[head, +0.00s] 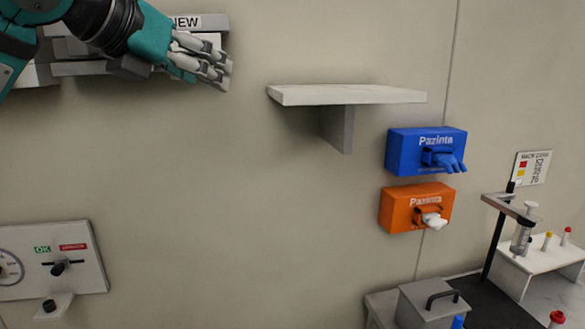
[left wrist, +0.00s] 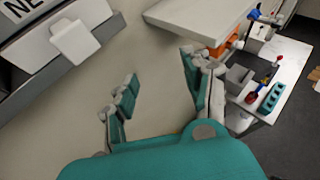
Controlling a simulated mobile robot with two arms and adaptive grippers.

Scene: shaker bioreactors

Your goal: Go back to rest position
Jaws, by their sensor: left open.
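My left gripper (head: 214,62) is at the top left of the head view, in front of a wall holder with a label ending in "EW" (head: 187,22). In the left wrist view its two fingers (left wrist: 160,68) stand wide apart with nothing between them. The gripper is raised beside the wall, left of a white shelf (head: 346,96) and apart from it. My right gripper is in neither view.
The shelf is bare. A blue glove box (head: 412,153) and an orange glove box (head: 399,207) hang right of it. A control panel (head: 50,262) is at lower left. A bench (left wrist: 262,90) with lab items stands at right. The wall between is clear.

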